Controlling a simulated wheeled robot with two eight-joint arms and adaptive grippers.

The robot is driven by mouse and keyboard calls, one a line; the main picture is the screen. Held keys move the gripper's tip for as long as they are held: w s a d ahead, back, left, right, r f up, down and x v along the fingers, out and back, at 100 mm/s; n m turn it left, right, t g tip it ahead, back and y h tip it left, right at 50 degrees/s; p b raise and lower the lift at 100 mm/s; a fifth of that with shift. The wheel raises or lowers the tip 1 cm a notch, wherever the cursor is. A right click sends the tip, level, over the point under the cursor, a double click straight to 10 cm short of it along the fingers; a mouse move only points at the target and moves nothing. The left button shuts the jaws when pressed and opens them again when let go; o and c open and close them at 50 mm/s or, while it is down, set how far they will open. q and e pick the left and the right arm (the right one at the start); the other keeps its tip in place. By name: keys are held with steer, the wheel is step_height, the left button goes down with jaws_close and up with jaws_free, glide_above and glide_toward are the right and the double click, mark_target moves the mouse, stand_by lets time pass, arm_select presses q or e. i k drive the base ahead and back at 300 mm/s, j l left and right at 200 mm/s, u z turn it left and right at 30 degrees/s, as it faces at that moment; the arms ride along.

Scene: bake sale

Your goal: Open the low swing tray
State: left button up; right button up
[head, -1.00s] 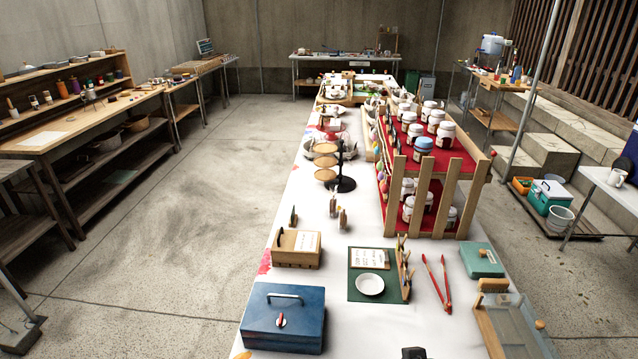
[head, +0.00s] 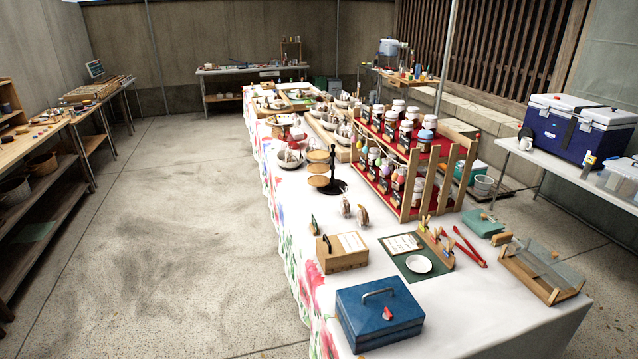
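A stand with a black post (head: 332,163) and several round tan trays rises from the white-clothed table, left of the red-shelved rack. The low tray (head: 318,181) looks like the bottom disc, out to the left of the post, near the dark base. An upper tray (head: 318,156) sits above it on the same side. The trays are small at this distance, and their joints cannot be made out. Neither of my grippers shows in the head view.
The long table (head: 470,325) also holds a blue cash box (head: 380,315), a wooden box (head: 342,252), a green mat with a white dish (head: 419,264), red tongs (head: 470,246) and a jar rack (head: 415,165). Open concrete floor (head: 180,220) lies left of the table.

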mark_target(318, 181)
steer(key=i+j+z, duration=0.15)
steer(key=j, duration=0.25)
steer(key=i+j+z, duration=0.15)
steer(key=j, duration=0.2)
steer(key=i+j+z, duration=0.15)
steer(key=j, duration=0.25)
steer(key=j+z, duration=0.15)
steer(key=j, duration=0.3)
steer(key=i+j+z, duration=0.45)
steer(key=i+j, duration=0.85)
steer(key=i+l, duration=0.2)
